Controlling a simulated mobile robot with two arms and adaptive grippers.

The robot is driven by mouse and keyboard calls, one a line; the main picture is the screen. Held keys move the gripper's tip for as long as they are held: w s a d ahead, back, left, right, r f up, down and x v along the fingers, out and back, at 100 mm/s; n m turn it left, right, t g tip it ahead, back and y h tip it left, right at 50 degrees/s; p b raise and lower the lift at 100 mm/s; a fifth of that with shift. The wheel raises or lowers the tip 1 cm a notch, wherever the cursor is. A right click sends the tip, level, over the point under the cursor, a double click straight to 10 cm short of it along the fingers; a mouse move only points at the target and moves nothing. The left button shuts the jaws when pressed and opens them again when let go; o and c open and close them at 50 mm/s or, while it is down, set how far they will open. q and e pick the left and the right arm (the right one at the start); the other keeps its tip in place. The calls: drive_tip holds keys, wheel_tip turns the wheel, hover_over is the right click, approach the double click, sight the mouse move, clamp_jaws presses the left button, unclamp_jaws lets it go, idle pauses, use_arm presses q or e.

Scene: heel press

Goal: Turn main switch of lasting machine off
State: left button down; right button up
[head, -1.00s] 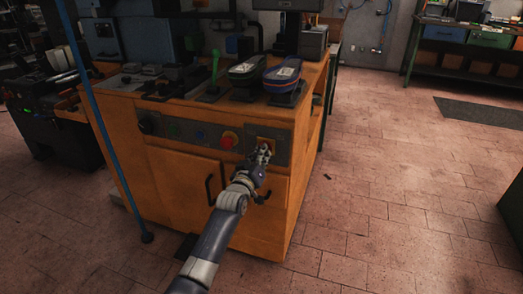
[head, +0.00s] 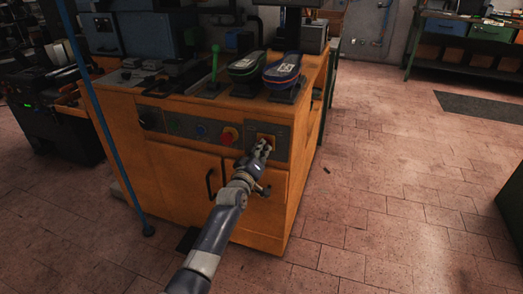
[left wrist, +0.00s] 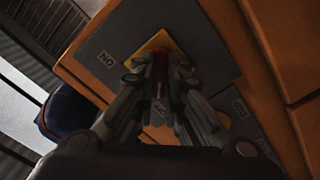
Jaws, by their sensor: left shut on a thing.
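The orange lasting machine (head: 180,180) stands in the middle of the head view with a grey control panel on its front. The main switch is a red handle (left wrist: 160,68) on a yellow plate (left wrist: 163,42), near the panel's right end. The plate also shows in the head view (head: 266,138). My left gripper (head: 262,147) is at this switch, its fingers shut on both sides of the red handle. The fingers hide much of the handle, so its exact angle is hard to tell. My right gripper is not in view.
A red round button (head: 228,136) sits left of the switch, with a blue button (head: 200,131) farther left. Two shoes (head: 283,68) stand on top of the machine. A blue pole (head: 100,130) stands at the left.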

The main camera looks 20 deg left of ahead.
use_arm(q)
drive_tip(key=shift+f, duration=0.1)
drive_tip(key=c, duration=1.7)
unclamp_jaws()
drive_tip(key=shift+o, duration=0.2)
drive_tip(key=s, duration=1.2)
drive_tip(key=shift+a, duration=0.2)
